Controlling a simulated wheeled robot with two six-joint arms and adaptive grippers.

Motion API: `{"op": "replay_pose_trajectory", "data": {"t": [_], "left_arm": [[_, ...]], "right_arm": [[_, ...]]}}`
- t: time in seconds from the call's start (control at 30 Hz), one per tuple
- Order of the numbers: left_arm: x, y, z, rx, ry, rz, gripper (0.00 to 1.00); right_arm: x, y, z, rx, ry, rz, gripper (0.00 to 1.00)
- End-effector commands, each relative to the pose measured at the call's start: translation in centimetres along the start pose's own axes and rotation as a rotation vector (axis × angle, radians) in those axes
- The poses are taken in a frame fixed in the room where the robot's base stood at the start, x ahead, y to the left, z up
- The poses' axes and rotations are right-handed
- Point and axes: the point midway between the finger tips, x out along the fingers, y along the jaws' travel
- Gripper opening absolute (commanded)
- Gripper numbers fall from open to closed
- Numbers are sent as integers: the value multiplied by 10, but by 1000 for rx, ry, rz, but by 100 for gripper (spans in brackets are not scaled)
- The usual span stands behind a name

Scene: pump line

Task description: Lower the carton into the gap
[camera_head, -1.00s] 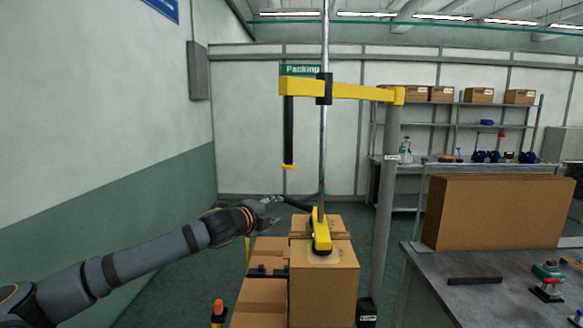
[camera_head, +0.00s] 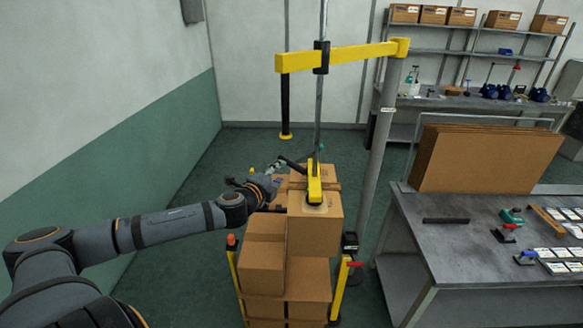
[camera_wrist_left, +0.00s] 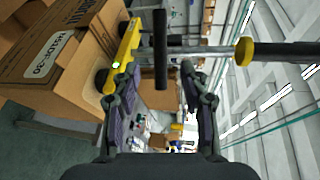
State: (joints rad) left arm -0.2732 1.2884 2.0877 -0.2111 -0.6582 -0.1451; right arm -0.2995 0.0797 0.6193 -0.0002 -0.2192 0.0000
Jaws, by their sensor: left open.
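The brown carton (camera_head: 314,232) hangs under the yellow lifter head (camera_head: 314,184), which sits on its top at the foot of a vertical metal tube. The carton also shows at the left of the left wrist view (camera_wrist_left: 60,60). It overlaps the stacked cartons (camera_head: 262,268) in the picture; the gap is hidden, and I cannot tell the clearance below it. My left gripper (camera_head: 272,180) is open, just left of the lifter head. In the left wrist view its fingers (camera_wrist_left: 160,100) are spread, with a black handle bar (camera_wrist_left: 160,50) ahead between them, not gripped.
A yellow boom (camera_head: 340,58) on a grey post (camera_head: 380,145) carries the tube. Yellow posts (camera_head: 340,287) flank the stack. A grey table (camera_head: 450,240) with flat cardboard (camera_head: 485,158) and small tools stands at right. The floor to the left is clear.

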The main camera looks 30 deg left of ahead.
Motion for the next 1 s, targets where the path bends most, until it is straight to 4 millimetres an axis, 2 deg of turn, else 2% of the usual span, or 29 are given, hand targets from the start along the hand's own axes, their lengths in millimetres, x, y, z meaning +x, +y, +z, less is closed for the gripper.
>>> {"op": "replay_pose_trajectory", "data": {"t": [0.03, 0.13, 0.27, 0.4, 0.5, 0.73, 1.0], "left_arm": [[7, 10, -1, -5, -1, -6, 44], [16, 10, -2, -5, 5, -8, 44], [29, 6, 2, -15, -8, -8, 44], [43, 5, -3, -15, 9, -8, 44], [54, -2, 0, -17, 4, -5, 44], [82, -1, -1, -9, 6, -3, 44], [93, 0, -2, -1, 8, -1, 44]], "right_arm": [[23, -2, 2, 0, 0, 0, 0], [45, -4, 5, 0, -1, 0, 0], [57, -4, 6, 0, -1, 0, 0], [75, -6, 8, 0, -1, 0, 0], [67, -6, 7, 1, -1, -1, 0], [69, -7, 7, 1, -1, -2, 0], [70, -6, 7, 1, -1, -1, 0]]}}
